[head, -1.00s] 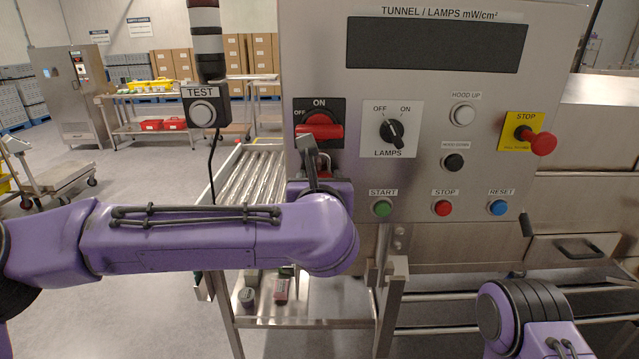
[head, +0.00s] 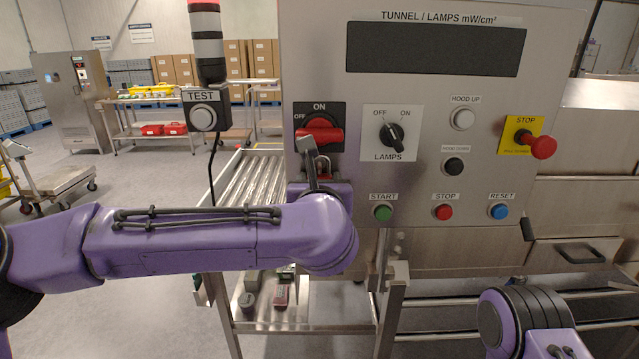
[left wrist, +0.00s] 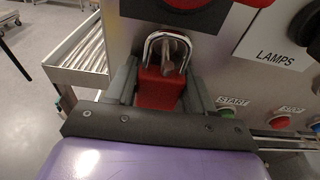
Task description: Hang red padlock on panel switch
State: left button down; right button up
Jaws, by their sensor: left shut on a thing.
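The red padlock (left wrist: 160,88) is in my left gripper (left wrist: 160,95), upright, between the two dark fingers in the left wrist view. Its metal shackle (left wrist: 148,46) points up, just below the red switch handle (left wrist: 190,3). A small grey-brown piece shows inside the shackle loop; I cannot tell whether the shackle is hooked on it. In the head view the panel switch (head: 320,134) has a red handle on a black plate marked ON and OFF. My left gripper (head: 315,172) is right below it and partly hides the padlock. My right gripper is out of view.
The LAMPS knob (head: 391,133) is right of the switch. The START (head: 382,212), STOP (head: 444,212) and RESET (head: 498,211) buttons sit lower on the panel. The TEST box (head: 204,117) and roller conveyor (head: 248,175) are to the left.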

pick_arm(q)
jog(key=shift+f+b, duration=0.75)
jog(key=shift+f, duration=0.1)
jog(key=shift+c, duration=1.6)
grip_release()
jog(key=shift+s, duration=0.15)
jog(key=s+r+b, duration=0.1)
jog(key=s+b, duration=0.3)
jog(key=s, duration=0.6)
jog(key=shift+r, duration=0.3)
